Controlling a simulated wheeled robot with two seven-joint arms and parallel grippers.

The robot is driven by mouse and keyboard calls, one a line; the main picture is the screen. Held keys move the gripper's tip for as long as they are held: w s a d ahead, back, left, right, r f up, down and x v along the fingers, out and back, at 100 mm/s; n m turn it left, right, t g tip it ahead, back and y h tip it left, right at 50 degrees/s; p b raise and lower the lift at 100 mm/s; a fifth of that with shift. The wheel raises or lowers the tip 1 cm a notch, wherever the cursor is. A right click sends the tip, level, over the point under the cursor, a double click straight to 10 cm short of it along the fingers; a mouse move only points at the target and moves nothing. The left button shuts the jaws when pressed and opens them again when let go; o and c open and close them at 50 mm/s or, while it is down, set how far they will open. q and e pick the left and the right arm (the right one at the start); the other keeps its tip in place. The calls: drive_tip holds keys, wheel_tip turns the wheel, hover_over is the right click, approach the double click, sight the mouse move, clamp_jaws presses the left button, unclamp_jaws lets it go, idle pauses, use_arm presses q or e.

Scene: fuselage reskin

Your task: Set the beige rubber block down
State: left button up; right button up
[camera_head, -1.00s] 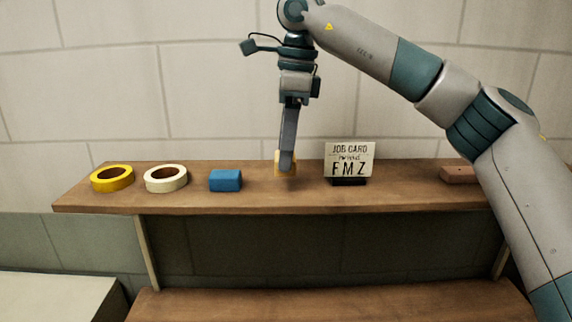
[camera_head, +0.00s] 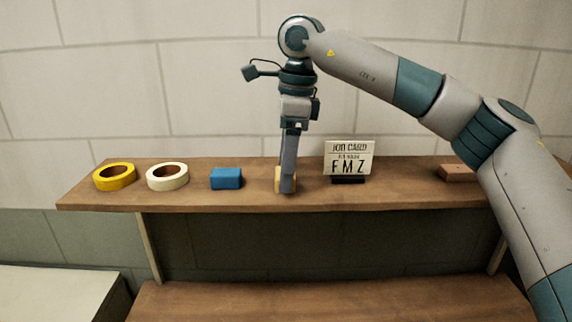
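My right gripper (camera_head: 287,188) points straight down at the upper shelf (camera_head: 400,195), between a blue block (camera_head: 227,178) and a job card. The beige rubber block (camera_head: 278,180) is mostly hidden behind the gripper's finger; a strip of it shows at the finger's left. The block is at shelf level and appears to rest on the shelf. The fingers are seen edge-on, so I cannot tell whether they still grip the block. My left gripper is not in view.
A yellow tape roll (camera_head: 115,177), a cream tape roll (camera_head: 168,177) and the blue block stand to the left. The job card (camera_head: 348,161) stands close on the right. A brown block (camera_head: 459,173) lies farther right by my arm. A lower shelf (camera_head: 330,300) is clear.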

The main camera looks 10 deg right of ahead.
drive_tip(key=shift+r, duration=0.1)
wheel_tip(320, 180, up, 12)
drive_tip(key=d+b, duration=0.1)
drive_tip(key=b, duration=0.1)
drive_tip(key=shift+s+d, duration=0.15)
idle(0.4)
drive_tip(key=shift+d, duration=0.1)
idle(0.4)
